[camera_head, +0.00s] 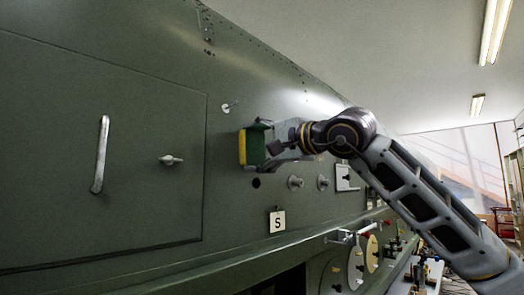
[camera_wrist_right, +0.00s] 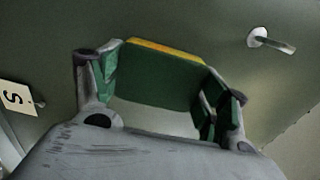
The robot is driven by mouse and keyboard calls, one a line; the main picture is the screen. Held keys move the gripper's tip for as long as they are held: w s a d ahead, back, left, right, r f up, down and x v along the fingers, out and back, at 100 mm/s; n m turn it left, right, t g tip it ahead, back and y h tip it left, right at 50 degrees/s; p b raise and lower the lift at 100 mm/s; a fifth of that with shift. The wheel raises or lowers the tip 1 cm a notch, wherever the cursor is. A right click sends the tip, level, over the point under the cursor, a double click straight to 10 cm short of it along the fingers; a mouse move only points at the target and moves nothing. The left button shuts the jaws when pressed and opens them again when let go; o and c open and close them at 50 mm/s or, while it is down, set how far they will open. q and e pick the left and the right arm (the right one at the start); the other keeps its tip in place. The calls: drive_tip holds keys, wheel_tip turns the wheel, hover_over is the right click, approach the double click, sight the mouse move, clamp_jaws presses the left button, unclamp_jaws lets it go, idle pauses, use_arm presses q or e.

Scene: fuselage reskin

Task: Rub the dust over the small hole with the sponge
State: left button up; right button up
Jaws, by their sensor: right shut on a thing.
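The sponge (camera_head: 243,148) has a yellow layer and a green layer. My right gripper (camera_head: 266,145) is shut on it, with the yellow side turned left, away from the gripper. The wrist view shows the green side of the sponge (camera_wrist_right: 160,75) between the fingers of my right gripper (camera_wrist_right: 165,92). A small dark hole (camera_head: 256,183) is in the green fuselage skin (camera_head: 225,190), just below the sponge in the head view. I cannot tell whether the sponge touches the skin. No dust can be made out. My left gripper is not in view.
A large panel with a handle (camera_head: 101,155) and a latch (camera_head: 171,160) fills the left. A pin (camera_head: 229,107) sticks out above left of the sponge. Round knobs (camera_head: 295,183) are right of the hole, and an "S" tag (camera_head: 277,221) hangs below.

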drive_tip(key=shift+s+a, duration=0.25)
drive_tip(key=shift+a, duration=0.05)
drive_tip(key=shift+s+d, duration=0.1)
drive_tip(key=shift+s, duration=0.05)
drive_tip(key=shift+s+d+b, duration=0.1)
drive_tip(key=shift+s+b, duration=0.05)
drive_tip(key=shift+b, duration=0.15)
drive_tip(key=shift+b+v, duration=0.75)
drive_tip(key=shift+v, duration=1.9)
drive_tip(key=shift+d, duration=0.1)
drive_tip(key=shift+b+v, duration=0.7)
drive_tip(key=shift+v, duration=0.75)
